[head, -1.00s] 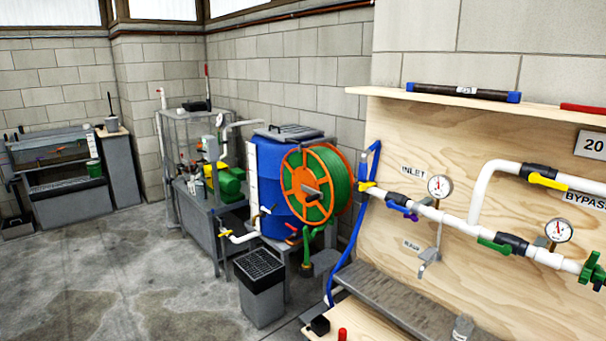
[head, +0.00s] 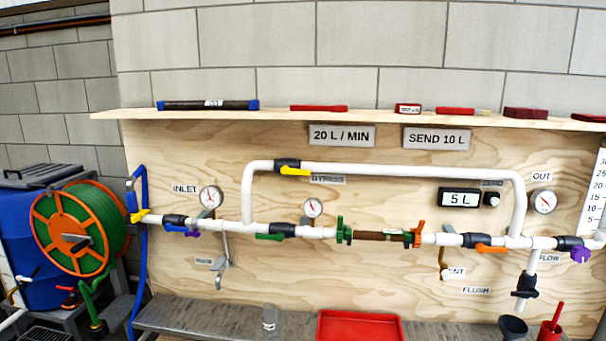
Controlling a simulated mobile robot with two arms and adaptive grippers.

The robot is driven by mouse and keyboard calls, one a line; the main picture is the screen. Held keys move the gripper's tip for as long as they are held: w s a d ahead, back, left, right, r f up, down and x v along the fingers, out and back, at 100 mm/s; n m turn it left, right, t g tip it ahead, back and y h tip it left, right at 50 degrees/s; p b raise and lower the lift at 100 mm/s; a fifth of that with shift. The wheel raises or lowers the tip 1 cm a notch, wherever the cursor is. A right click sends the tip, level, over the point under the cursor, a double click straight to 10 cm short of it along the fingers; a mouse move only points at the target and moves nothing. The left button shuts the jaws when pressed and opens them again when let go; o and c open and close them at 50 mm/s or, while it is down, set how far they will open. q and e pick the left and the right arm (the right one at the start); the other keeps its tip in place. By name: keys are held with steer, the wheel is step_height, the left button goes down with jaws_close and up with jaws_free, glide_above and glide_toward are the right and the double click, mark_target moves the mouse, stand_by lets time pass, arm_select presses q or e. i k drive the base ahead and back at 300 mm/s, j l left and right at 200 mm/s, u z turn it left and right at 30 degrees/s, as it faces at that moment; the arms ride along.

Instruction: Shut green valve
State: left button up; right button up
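The green valve handle (head: 269,237) sits on the lower white pipe of the plywood panel, left of centre. It lies lengthwise along the pipe, just below a black valve body (head: 284,230). A small gauge (head: 313,208) stands to its right. Green (head: 344,231) and orange (head: 418,234) wing fittings hold a brown filter section (head: 382,236) farther right. Neither of my grippers shows in the head view.
Other handles are near: purple (head: 193,233), yellow (head: 295,171) on the bypass pipe (head: 400,171), and orange (head: 490,249). A metal ledge (head: 220,321) with a red tray (head: 360,326) runs below. A hose reel (head: 75,228) stands at left. A shelf (head: 350,115) runs above.

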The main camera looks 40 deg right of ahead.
mark_target(279, 236)
steer(key=z, duration=1.25)
